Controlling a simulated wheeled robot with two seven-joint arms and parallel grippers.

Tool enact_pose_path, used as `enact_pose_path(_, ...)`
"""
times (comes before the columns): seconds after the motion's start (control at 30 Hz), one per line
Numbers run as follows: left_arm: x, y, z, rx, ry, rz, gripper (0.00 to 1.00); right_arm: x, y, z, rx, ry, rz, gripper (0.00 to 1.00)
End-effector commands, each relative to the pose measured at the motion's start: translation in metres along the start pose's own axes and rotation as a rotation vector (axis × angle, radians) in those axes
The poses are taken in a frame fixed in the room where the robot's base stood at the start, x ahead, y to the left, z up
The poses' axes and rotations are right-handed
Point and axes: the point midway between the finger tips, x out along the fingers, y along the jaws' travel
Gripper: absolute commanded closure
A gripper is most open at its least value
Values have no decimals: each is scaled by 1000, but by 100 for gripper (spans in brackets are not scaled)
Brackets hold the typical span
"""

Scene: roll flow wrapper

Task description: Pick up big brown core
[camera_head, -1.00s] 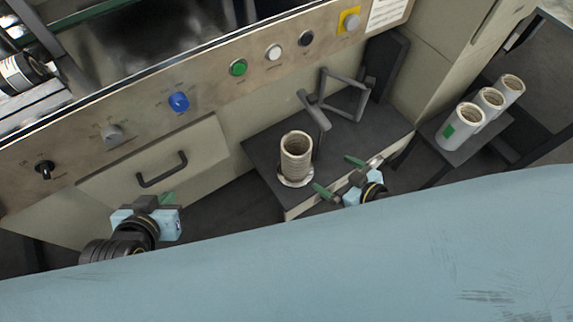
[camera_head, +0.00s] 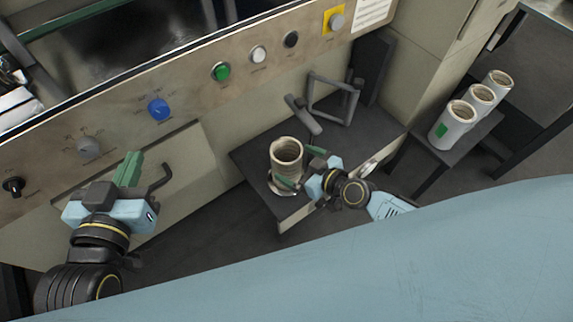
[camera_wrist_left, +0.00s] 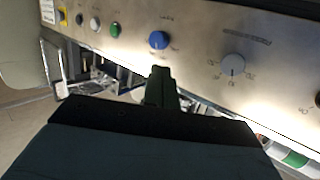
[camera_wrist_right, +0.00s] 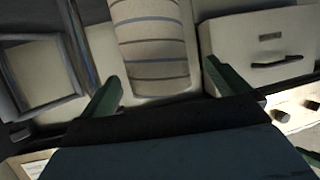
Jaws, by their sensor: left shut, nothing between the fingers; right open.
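The brown core (camera_head: 285,157) is a hollow, upright tan cylinder on a round base on the dark shelf (camera_head: 252,158) in front of the machine. In the right wrist view the striped core (camera_wrist_right: 152,45) stands ahead, between the open fingers. My right gripper (camera_head: 301,167) is open, its green fingers at either side of the core; I cannot tell if they touch it. My left gripper (camera_head: 131,168) is shut and empty, raised in front of the drawer. In the left wrist view its closed fingers (camera_wrist_left: 160,82) point toward the control panel.
The control panel with a green button (camera_head: 221,71) and blue knob (camera_head: 158,109) runs along the back. A grey metal bracket (camera_head: 336,98) stands behind the core. Several white rolls (camera_head: 453,125) stand on a side shelf at right. A drawer handle (camera_head: 160,180) juts out near my left gripper.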

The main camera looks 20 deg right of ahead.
Motion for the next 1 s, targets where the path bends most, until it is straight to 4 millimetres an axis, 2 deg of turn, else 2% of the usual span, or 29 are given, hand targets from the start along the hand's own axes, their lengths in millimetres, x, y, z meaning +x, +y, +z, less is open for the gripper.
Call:
enact_pose_path(0.2, 1, 6, -27, -4, 172, 15, 100, 29, 5, -2, 2, 3, 1, 0)
enact_pose_path(0.33, -2, 9, -42, -8, 265, 22, 100, 42, 5, -1, 1, 1, 1, 0)
enact_pose_path(0.5, -4, 10, -51, -9, 318, 26, 100, 48, 5, -2, 1, 0, 0, 0)
enact_pose_path(0.7, -4, 10, -52, -9, 319, 26, 100, 48, 5, -2, 0, 0, 0, 0)
enact_pose_path(1.0, -4, 10, -52, -9, 318, 26, 100, 48, 5, -2, 0, 0, 0, 39)
